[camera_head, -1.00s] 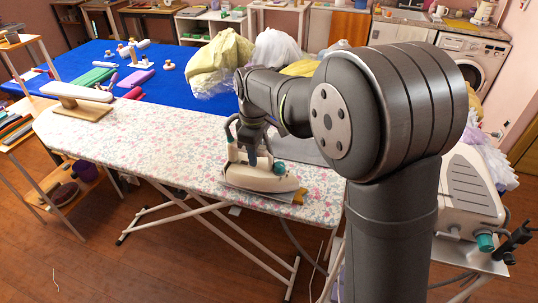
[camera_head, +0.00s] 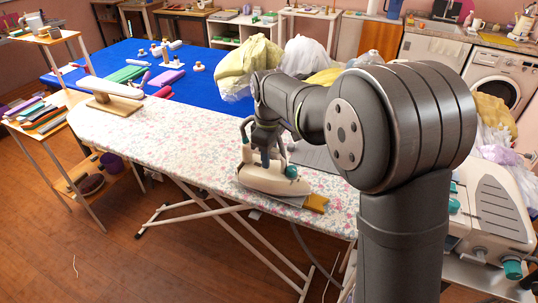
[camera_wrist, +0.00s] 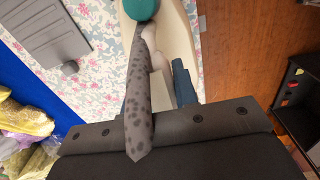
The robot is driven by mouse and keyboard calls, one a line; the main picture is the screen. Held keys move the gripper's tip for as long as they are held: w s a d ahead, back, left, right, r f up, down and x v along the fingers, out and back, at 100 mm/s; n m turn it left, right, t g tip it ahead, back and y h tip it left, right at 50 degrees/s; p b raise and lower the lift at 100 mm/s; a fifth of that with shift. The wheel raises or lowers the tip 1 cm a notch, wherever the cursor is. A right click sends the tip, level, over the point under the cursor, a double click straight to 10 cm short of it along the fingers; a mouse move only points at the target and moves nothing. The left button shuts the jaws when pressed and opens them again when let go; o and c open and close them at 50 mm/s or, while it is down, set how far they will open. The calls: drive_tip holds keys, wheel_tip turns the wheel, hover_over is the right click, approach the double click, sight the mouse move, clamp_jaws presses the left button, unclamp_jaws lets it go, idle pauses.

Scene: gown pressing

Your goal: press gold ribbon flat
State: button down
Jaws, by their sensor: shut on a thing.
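A cream iron (camera_head: 272,180) with teal parts stands on the floral ironing board (camera_head: 160,140), near its front edge. A short end of gold ribbon (camera_head: 316,203) shows at the iron's right tip; the rest of it is hidden. My gripper (camera_head: 264,150) is over the iron and shut on its handle; the fingertips are partly hidden in the head view. In the wrist view, the iron's cream body (camera_wrist: 178,40) and teal knob (camera_wrist: 141,8) lie beyond the jaws. I cannot see the ribbon there.
A grey ridged rest (camera_head: 318,157) lies on the board behind the iron. A small sleeve board (camera_head: 112,90) stands at the board's left end. A steam station (camera_head: 490,215) stands at the right. The board's middle is clear.

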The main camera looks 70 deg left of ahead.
sight(285, 163)
drive_tip(key=shift+f, duration=0.15)
drive_tip(key=shift+f, duration=0.55)
drive_tip(key=shift+w+d, duration=1.7)
drive_tip(key=shift+d, duration=0.1)
drive_tip(key=shift+w, duration=0.1)
drive_tip(key=shift+w+d, duration=1.65)
drive_tip(key=shift+d, duration=0.2)
drive_tip(key=shift+s+a, duration=1.75)
drive_tip(key=shift+a, duration=0.1)
drive_tip(key=shift+s+a, duration=0.1)
